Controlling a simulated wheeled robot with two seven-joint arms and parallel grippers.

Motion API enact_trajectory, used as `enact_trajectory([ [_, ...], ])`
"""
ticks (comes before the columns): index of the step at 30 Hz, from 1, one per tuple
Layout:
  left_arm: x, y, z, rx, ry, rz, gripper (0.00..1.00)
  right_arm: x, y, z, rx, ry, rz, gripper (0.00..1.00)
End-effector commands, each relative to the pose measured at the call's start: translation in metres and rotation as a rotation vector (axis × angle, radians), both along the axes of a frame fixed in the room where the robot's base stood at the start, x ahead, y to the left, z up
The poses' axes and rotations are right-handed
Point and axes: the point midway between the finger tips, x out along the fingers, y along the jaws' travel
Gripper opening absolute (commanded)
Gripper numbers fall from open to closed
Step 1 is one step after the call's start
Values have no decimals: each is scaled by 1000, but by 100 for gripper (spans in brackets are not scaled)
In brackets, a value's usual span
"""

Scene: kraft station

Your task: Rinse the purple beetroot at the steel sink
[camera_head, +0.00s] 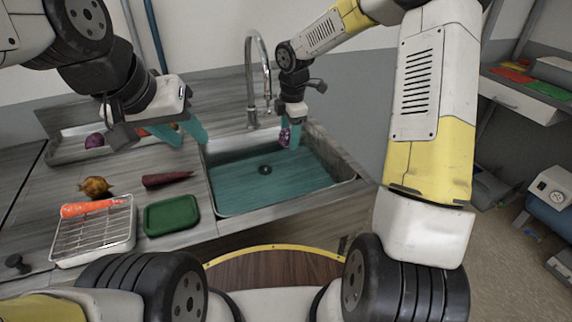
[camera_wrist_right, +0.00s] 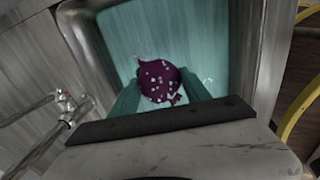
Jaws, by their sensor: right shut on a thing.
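The purple beetroot (camera_head: 284,138) is between the teal fingers of my right gripper (camera_head: 290,146), which is shut on it above the steel sink (camera_head: 222,208). In the right wrist view the beetroot (camera_wrist_right: 160,79) is dark purple with pale specks or drops on it, and the fingers (camera_wrist_right: 160,92) press on both sides. The sink basin is teal inside with a dark drain in the middle. The steel faucet (camera_head: 251,85) stands behind the sink, just left of my right gripper. My left gripper (camera_head: 187,138) is open and empty over the counter left of the sink.
On the counter are a wire rack tray (camera_head: 92,243) with an orange carrot (camera_head: 90,207), a brown onion (camera_head: 96,187), a dark red root (camera_head: 167,179) and a green tray (camera_head: 171,215). A metal tray (camera_head: 66,153) with produce stands at the back left.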

Motion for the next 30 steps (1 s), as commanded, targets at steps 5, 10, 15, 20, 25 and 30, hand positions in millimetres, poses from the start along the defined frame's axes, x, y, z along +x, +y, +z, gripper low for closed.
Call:
enact_trajectory([
  [5,0,0,0,0,0,0,36,0,0,3,0,-1,0,11],
  [10,0,0,0,0,0,0,36,1,0,16,0,-3,-1,11],
  [15,0,0,0,0,0,0,36,1,0,33,1,-3,-2,11],
  [20,0,0,0,0,0,0,36,0,0,41,-1,-1,0,11],
  [25,0,0,0,0,0,0,36,0,0,40,0,0,0,11],
  [30,0,0,0,0,0,0,36,0,0,40,0,0,0,11],
])
